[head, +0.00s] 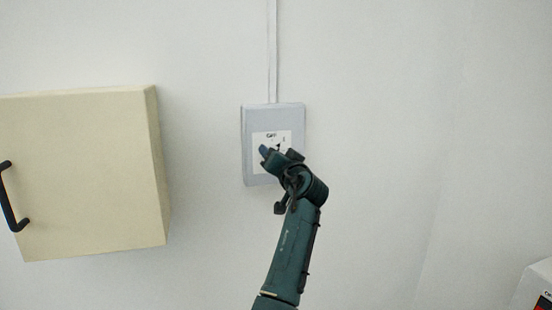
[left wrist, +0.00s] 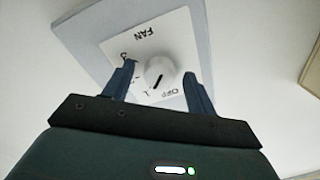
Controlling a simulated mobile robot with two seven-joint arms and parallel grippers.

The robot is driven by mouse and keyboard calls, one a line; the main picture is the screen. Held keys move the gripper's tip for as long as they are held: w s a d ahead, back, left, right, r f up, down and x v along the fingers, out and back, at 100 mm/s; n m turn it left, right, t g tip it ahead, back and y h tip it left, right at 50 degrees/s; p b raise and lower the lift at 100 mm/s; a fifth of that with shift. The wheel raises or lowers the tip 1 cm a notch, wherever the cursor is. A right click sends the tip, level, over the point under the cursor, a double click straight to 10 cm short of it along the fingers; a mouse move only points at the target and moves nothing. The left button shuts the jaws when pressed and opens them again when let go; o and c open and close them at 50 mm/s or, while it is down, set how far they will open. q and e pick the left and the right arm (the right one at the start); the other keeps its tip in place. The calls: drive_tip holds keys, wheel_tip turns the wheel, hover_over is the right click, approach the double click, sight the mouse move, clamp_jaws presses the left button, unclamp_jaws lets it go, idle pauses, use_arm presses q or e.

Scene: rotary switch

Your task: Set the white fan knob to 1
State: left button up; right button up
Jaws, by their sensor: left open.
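The fan switch is a grey box (head: 255,112) on the wall with a white label plate, and part of it is hidden behind my gripper in the head view. In the left wrist view the box (left wrist: 85,36) appears upside down, with FAN, OFF and 3 printed on its plate. The round white knob (left wrist: 161,69) has a black mark pointing down and slightly left in the picture, near a small mark beside OFF. My left gripper (head: 279,154) is open in front of the switch. In the wrist view its fingers (left wrist: 160,80) stand either side of the knob, apparently without touching it. My right gripper is not in view.
A cream cabinet (head: 85,175) with a black handle (head: 12,198) is on the wall to the left. A conduit (head: 272,50) runs up from the box. A white unit (head: 533,288) is at the lower right corner. The wall right of the switch is clear.

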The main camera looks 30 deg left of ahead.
use_arm(q)
drive_tip(key=b+v, duration=0.3)
drive_tip(key=v, duration=1)
drive_tip(key=shift+b, duration=0.3)
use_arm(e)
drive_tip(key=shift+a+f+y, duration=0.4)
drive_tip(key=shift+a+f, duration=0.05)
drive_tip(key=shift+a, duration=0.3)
use_arm(q)
drive_tip(key=shift+f, duration=0.1)
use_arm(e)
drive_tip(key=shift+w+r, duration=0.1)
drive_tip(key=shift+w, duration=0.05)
use_arm(q)
drive_tip(key=shift+d+f, duration=0.1)
drive_tip(key=shift+d, duration=0.05)
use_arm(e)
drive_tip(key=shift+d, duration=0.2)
